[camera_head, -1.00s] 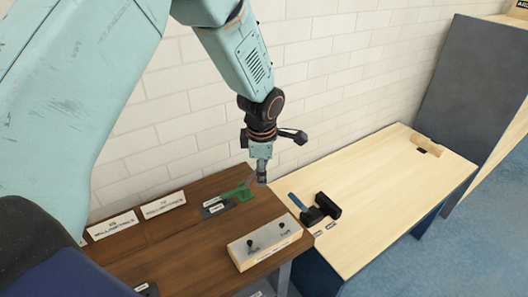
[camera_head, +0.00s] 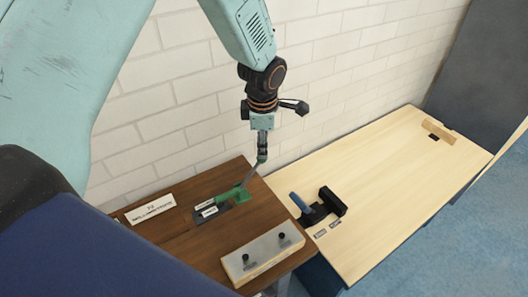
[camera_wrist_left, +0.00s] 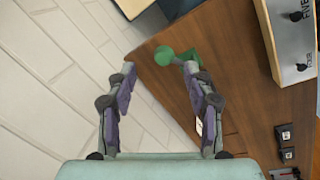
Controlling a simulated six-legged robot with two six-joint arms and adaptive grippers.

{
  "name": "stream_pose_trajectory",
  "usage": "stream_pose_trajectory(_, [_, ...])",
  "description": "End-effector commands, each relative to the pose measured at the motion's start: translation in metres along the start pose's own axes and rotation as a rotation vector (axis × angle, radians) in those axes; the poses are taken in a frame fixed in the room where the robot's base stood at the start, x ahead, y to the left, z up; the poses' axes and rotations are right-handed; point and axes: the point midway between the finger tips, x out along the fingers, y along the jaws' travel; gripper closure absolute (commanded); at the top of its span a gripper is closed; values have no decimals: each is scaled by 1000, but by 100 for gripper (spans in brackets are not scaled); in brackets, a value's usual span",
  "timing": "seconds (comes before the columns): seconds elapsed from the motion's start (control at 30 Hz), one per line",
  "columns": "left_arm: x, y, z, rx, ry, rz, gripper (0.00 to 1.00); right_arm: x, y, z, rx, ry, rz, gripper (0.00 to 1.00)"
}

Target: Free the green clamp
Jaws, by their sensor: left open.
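The green clamp (camera_head: 238,195) is on the dark wooden table near its back right corner. Its lever, a grey rod, slants up and right to a green ball knob (camera_head: 262,157). My left gripper (camera_head: 262,147) hangs right at the knob. In the left wrist view the knob (camera_wrist_left: 164,56) appears between and just beyond the open fingertips (camera_wrist_left: 158,68), closer to the right finger. The clamp's green body (camera_wrist_left: 191,56) is partly hidden behind that finger. I cannot tell whether a finger touches the knob. The right gripper is not in view.
A box with two black knobs (camera_head: 264,254) stands in front of the clamp. A label plate (camera_head: 150,208) is at left. A white brick wall (camera_head: 185,110) rises close behind.

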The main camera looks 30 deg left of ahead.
Motion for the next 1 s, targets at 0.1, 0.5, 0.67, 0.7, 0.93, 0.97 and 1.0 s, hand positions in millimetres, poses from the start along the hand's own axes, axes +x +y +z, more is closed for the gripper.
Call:
stream_pose_trajectory(0.1, [12, -3, 0, 1, 1, -3, 48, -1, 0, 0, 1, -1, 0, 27])
stream_pose_trajectory(0.5, [67, -3, 2, -1, 0, -1, 48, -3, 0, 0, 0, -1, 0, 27])
stream_pose_trajectory(0.67, [75, -2, 2, -1, -1, 0, 48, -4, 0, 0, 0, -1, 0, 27])
stream_pose_trajectory(0.7, [76, -1, 2, -1, -1, 0, 48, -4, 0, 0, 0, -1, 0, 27])
stream_pose_trajectory(0.93, [76, 1, 2, -1, -1, 0, 50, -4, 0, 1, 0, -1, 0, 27])
stream_pose_trajectory(0.97, [76, 1, 2, -1, -1, 0, 52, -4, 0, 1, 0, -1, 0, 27])
stream_pose_trajectory(1.0, [76, 1, 2, -1, -1, 0, 55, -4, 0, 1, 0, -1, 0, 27])
